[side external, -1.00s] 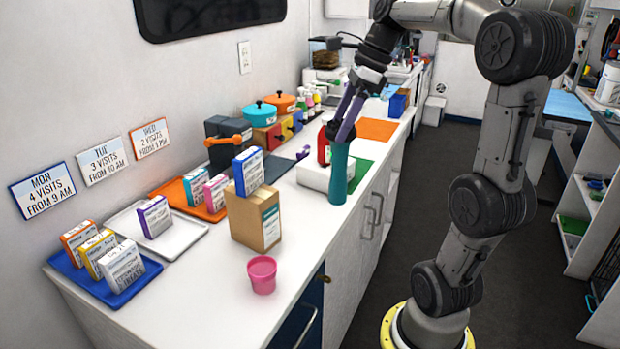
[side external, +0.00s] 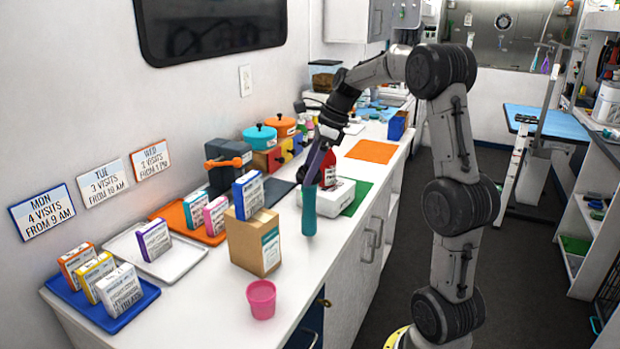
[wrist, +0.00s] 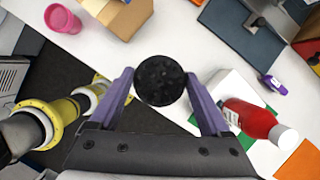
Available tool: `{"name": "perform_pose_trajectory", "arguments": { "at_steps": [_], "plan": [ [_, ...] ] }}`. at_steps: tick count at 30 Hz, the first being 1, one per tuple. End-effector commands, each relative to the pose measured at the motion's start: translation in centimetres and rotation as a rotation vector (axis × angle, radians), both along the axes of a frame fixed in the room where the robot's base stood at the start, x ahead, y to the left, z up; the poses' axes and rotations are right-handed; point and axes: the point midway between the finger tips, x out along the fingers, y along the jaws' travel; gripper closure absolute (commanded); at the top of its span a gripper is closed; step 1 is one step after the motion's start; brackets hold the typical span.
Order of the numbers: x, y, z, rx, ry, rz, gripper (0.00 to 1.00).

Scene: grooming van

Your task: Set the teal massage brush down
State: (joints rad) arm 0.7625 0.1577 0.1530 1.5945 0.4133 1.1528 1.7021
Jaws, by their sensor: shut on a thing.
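The teal massage brush (side external: 309,212) hangs upright from my gripper (side external: 318,172) in the side view. It is over the white counter, between the cardboard box and the white box. I cannot tell whether its lower end touches the counter. In the wrist view the brush shows end-on as a round black top (wrist: 160,80), between the purple fingers of my gripper (wrist: 158,84). My gripper is shut on the brush. Its teal body is hidden in the wrist view.
A cardboard box (side external: 245,243) with a blue carton on top stands left of the brush. A white box (side external: 338,203) and red bottle (wrist: 250,119) are on the right. A pink cup (side external: 262,299) stands near the front edge. Bare counter (side external: 290,262) lies around the brush.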

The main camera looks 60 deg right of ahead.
Motion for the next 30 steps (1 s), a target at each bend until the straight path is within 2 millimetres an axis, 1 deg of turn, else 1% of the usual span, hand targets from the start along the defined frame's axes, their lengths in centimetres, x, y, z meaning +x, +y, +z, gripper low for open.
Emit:
{"name": "perform_pose_trajectory", "arguments": {
  "at_steps": [3,6,18,19,21,22,30],
  "plan": [
    [-0.1,0.1,-1.5,0.002,0.0,0.0,1.0],
    [-0.1,0.1,-2.2,0.0,-0.001,0.0,1.0],
    [-0.1,0.1,-2.6,0.001,-0.001,0.001,1.0],
    [-0.1,0.1,-2.7,0.001,0.002,0.001,0.15],
    [-0.1,0.1,-2.7,0.001,0.002,0.001,0.03],
    [-0.1,0.1,-2.7,0.001,0.002,0.001,0.0],
    [-0.1,0.1,-2.5,0.001,0.0,0.0,0.0]
  ]
}}
